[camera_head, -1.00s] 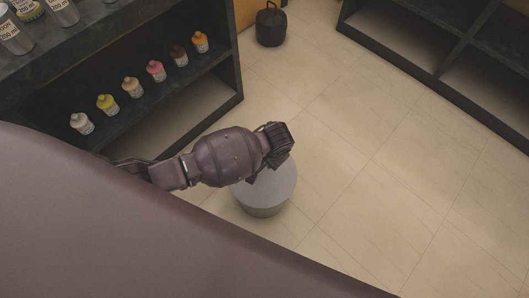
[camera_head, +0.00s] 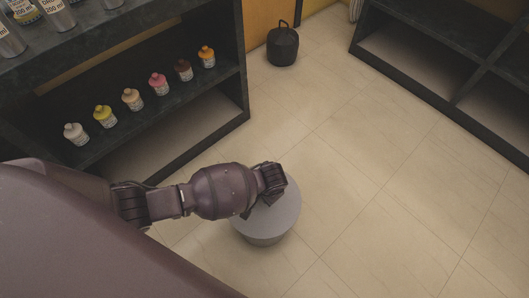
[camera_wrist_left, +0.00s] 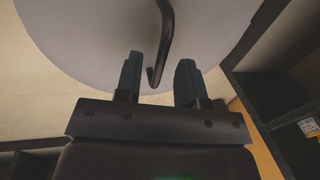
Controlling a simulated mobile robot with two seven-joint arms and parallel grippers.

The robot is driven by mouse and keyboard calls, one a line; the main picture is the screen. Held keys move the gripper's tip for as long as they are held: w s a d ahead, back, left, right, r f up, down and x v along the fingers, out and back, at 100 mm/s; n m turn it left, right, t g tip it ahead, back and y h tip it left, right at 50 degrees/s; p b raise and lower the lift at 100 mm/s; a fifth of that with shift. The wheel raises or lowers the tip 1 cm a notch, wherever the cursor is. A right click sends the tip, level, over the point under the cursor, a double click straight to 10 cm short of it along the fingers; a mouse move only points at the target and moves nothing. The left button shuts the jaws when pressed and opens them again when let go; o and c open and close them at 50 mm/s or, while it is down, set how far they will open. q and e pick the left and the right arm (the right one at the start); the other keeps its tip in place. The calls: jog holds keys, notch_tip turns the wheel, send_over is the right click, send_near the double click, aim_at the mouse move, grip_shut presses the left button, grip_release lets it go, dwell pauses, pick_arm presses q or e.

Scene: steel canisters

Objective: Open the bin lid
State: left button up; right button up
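A round grey bin (camera_head: 266,232) with a pale flat lid (camera_head: 287,207) stands on the floor in the head view. My left gripper (camera_head: 264,202) is over the lid and hides part of it. In the left wrist view, the pale lid (camera_wrist_left: 95,45) fills the upper part. A dark curved handle (camera_wrist_left: 167,32) runs across it, its hooked end between the two fingers. My left gripper (camera_wrist_left: 158,75) is open, with gaps visible between the handle and both fingers. My right gripper is not in view.
A dark shelf (camera_head: 205,112) with several small coloured bottles stands left of the bin. A black lidded canister (camera_head: 283,47) is on the floor at the back. Another dark shelf (camera_head: 425,85) stands at the right. The tiled floor (camera_head: 370,180) right of the bin is clear.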

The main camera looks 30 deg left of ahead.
pick_arm(q)
jog(key=shift+c, duration=0.3)
grip_shut()
jog(key=shift+r, duration=0.15)
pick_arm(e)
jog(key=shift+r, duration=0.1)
